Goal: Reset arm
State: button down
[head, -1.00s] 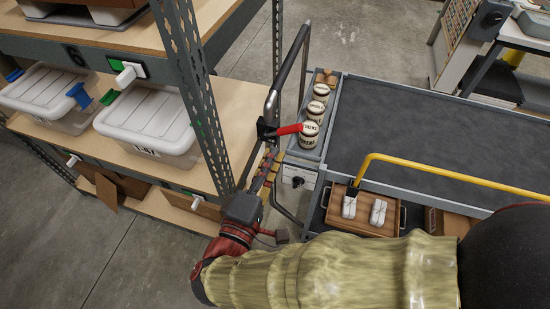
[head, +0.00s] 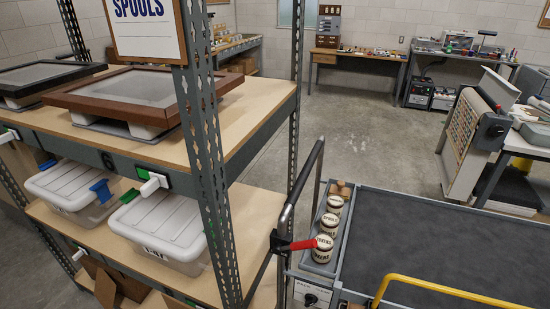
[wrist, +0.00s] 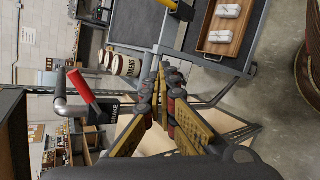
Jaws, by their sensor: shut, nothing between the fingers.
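My gripper (wrist: 163,75) shows in the wrist view, with its yellow and dark fingers together and nothing between them. In that view it points toward the cart's grey frame and stands right of the red lever (wrist: 84,88). The arm and gripper are out of the head view. The red lever also shows in the head view (head: 303,244), on the handle of the grey cart (head: 450,240).
Labelled jars (head: 325,225) stand in the cart's side tray. The shelf rack's metal post (head: 207,150) and lidded white bins (head: 165,222) are close on the left. A wooden tray (wrist: 226,40) shows in the wrist view. Open floor (head: 365,140) lies behind the cart.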

jog(key=s+d+r+m+g+y+p, duration=0.2)
jog(key=s+m+g+y, duration=0.4)
jog(key=g, duration=0.1)
jog(key=w+d+r+m+t+y+p, duration=0.1)
jog(key=w+d+r+m+t+p, duration=0.1)
jog(key=d+r+m, duration=0.7)
notch_tip(320, 180, up, 4)
jog(key=shift+w+d+r+t, duration=0.1)
jog(key=shift+w+d+t, duration=0.55)
jog(key=shift+w, duration=0.35)
